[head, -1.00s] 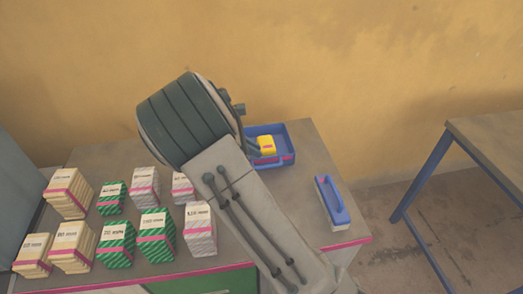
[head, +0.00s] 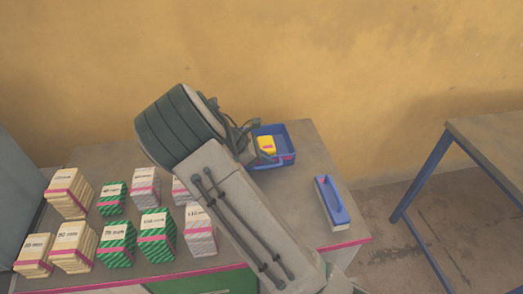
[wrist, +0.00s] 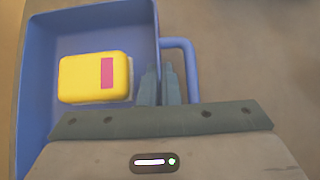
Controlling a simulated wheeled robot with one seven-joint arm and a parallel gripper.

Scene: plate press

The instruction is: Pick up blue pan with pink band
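The blue pan (head: 291,146) sits on the table near its back edge in the head view, with a pink mark on its front side. In the wrist view the pan (wrist: 38,110) fills the left side, and its blue loop handle (wrist: 192,72) sticks out to the right. A yellow block with a pink patch (wrist: 80,78) lies inside the pan. My gripper (wrist: 160,68) is at the pan's handle-side wall, beside the handle. Its two fingers are close together with a narrow gap. Whether they touch the pan, I cannot tell. My arm hides part of the pan in the head view.
A blue-handled, brush-like tool (head: 331,202) lies right of the pan on the table (head: 314,160). Several banded cream, green and grey stacks (head: 116,240) stand at the left. A wall is close behind. Another table (head: 490,135) stands at the right, across a floor gap.

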